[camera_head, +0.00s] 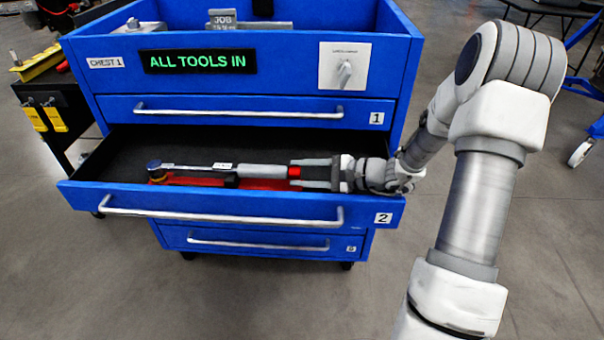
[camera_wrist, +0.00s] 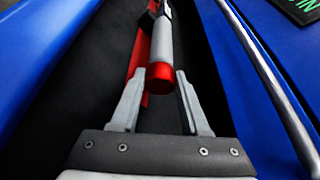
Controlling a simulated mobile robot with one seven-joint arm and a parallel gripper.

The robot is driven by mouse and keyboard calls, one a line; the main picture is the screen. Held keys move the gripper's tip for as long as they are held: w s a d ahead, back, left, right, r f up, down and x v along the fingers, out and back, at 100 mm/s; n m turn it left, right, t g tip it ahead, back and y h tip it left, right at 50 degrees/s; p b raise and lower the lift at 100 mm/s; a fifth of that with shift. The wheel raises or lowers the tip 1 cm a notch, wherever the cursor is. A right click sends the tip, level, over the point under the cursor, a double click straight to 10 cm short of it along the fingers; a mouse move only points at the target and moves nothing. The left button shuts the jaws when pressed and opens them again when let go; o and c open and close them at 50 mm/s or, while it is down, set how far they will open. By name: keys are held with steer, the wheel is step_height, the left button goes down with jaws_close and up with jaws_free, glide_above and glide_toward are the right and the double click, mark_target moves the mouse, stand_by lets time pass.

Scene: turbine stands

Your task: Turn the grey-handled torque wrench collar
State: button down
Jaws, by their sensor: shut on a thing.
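A torque wrench with a grey handle (camera_head: 262,171) lies in the open drawer marked 2 (camera_head: 235,207). Its ratchet head (camera_head: 157,170) points left, over a red patch on the dark drawer floor. The red collar (camera_head: 294,172) is at the handle's right end; it also shows in the wrist view (camera_wrist: 159,78). My gripper (camera_head: 303,173) reaches in from the right, in line with the wrench, and is shut on the collar. In the wrist view, the two fingertips (camera_wrist: 160,84) stand on either side of the collar. Any markings on the collar are too small to read.
The blue chest's front (camera_head: 235,113) rises behind the drawer, with a lit sign "ALL TOOLS IN" (camera_head: 200,61) and a knob (camera_head: 345,72). The drawer's walls stand close on both sides of my gripper. A dark cart (camera_head: 50,125) stands at left.

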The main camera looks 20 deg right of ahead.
steer(key=shift+c, duration=1.9)
jaws_free()
steer(key=p+v, duration=0.2)
steer(key=v, duration=0.4)
steer(key=shift+v, duration=0.75)
